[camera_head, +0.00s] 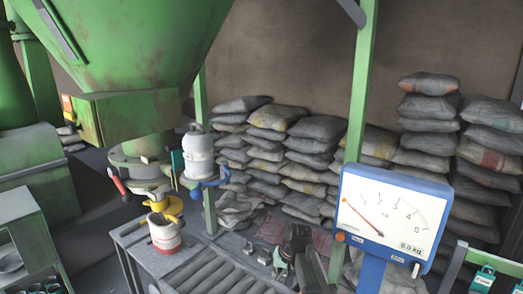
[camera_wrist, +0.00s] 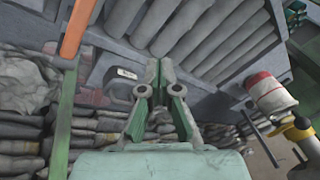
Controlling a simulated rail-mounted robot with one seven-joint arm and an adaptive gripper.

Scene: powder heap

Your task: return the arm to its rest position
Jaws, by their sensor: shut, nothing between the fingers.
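My gripper (camera_wrist: 159,68) fills the middle of the wrist view, its pale green fingers brought together with nothing between them. Beyond the fingertips in the wrist view lie the grey rollers of the conveyor. In the head view my gripper (camera_head: 281,268) is small and partly hidden by my dark arm, at the bottom centre by the right end of the rollers. My arm is not touching anything that I can make out.
A roller conveyor (camera_head: 213,272) runs below. A red and white bucket (camera_head: 164,238) stands at its left under the green hopper (camera_head: 128,45). A scale dial (camera_head: 384,212) reading 0.0 kg and a green post (camera_head: 357,95) stand right of my arm. Stacked sacks (camera_head: 312,128) line the wall.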

